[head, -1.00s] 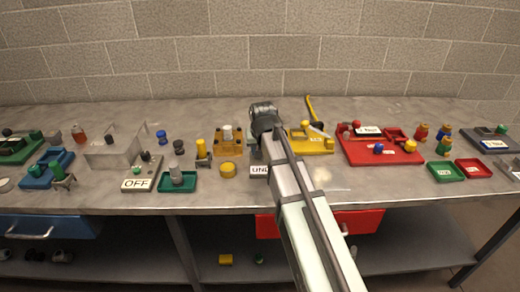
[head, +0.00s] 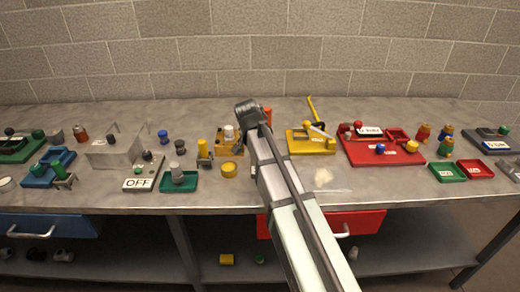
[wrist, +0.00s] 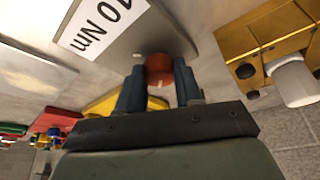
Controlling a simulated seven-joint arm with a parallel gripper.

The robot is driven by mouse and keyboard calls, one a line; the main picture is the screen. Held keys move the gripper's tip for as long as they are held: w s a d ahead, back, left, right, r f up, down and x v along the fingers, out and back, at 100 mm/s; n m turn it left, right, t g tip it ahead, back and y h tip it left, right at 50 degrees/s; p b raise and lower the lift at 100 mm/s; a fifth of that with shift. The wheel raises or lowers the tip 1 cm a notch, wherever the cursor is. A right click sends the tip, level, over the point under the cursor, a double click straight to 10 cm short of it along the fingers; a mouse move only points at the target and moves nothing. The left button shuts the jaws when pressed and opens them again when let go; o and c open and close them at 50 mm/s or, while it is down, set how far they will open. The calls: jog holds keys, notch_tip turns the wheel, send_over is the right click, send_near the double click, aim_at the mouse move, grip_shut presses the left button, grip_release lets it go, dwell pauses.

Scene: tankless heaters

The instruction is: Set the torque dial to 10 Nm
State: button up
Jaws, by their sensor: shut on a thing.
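The torque dial (wrist: 159,67) is an orange-red knob on a grey plate (wrist: 150,38) in the wrist view. A white label (wrist: 98,28) on that plate reads "10 Nm", tilted in the picture. My gripper (wrist: 160,86) has its two blue fingers on either side of the knob and is shut on it. In the head view my gripper (head: 249,112) is over the middle of the bench, and my arm hides the plate and label. An orange-red piece (head: 268,115) shows just right of the gripper; I cannot tell whether it is the dial.
An orange-yellow block with a white knob (head: 228,134) stands close on the left. A yellow tray (head: 311,148) lies to the right, with a red board (head: 388,155) beyond it. More fixtures crowd the left. The bench front right of my arm is mostly clear.

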dwell(0.4)
jog(key=o, duration=1)
jog(key=shift+o, duration=0.2)
jog(key=shift+r, duration=0.15)
jog(key=v, duration=1.3)
jog(key=shift+r, duration=0.25)
